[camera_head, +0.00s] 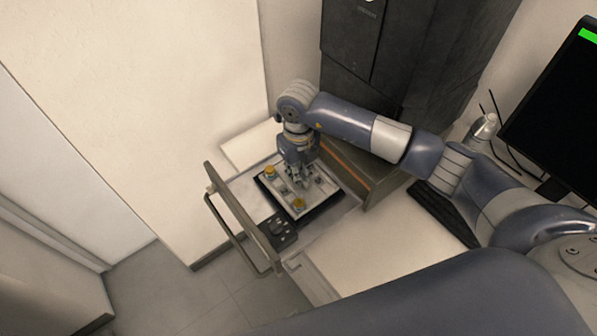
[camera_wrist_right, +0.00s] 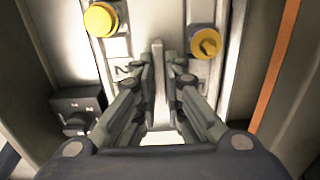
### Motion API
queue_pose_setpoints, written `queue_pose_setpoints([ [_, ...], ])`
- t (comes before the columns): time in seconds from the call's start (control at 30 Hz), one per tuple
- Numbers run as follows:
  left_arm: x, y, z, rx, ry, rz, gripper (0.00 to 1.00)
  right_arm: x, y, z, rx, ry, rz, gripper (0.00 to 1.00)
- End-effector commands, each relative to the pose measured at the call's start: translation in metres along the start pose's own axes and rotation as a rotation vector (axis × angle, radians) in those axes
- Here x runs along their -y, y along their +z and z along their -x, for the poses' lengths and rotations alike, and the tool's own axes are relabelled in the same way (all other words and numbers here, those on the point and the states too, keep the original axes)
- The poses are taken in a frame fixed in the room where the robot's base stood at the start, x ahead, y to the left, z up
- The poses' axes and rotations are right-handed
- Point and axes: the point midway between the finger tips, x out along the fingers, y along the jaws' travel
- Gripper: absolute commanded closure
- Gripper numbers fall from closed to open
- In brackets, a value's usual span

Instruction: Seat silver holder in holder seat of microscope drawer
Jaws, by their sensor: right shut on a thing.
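The microscope drawer (camera_head: 350,206) is pulled open, with its front panel and handle at the left. Inside it lies a light plate on a dark base (camera_head: 312,213), with yellow knobs (camera_head: 270,171) at its corners; two yellow knobs (camera_wrist_right: 207,42) also show in the right wrist view. My right gripper (camera_head: 299,182) points down over the middle of this plate. Its fingers (camera_wrist_right: 167,85) are close together on a thin grey metal piece (camera_wrist_right: 158,62), apparently the silver holder. Its lower end and the seat are mostly hidden, so I cannot tell whether they touch. My left gripper is out of view.
A dark control block with knobs (camera_head: 280,231) sits in the drawer near its front panel. The drawer handle (camera_head: 230,236) sticks out to the left. A dark cabinet (camera_head: 350,50) stands behind, and a keyboard (camera_head: 440,213) and monitor (camera_head: 560,110) are at the right.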

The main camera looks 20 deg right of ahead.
Motion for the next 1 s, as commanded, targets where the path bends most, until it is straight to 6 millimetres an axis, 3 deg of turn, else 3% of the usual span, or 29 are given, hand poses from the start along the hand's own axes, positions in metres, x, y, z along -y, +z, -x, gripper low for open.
queue_pose_setpoints([
  [0.5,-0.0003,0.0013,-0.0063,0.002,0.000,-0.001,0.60,0.0003,0.0005,-0.0060,0.002,0.000,0.000,1.00],
  [0.53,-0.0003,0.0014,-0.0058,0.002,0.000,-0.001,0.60,0.0003,0.0006,-0.0055,0.002,0.000,0.000,0.86],
  [0.6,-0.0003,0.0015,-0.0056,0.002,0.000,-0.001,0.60,0.0002,0.0005,-0.0053,0.002,0.000,0.000,0.70],
  [0.63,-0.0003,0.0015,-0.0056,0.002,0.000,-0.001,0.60,0.0002,0.0005,-0.0054,0.001,0.000,0.000,0.67],
  [1.0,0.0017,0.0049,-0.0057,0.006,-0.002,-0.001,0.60,0.0002,0.0002,-0.0033,0.001,0.000,0.000,0.67],
])
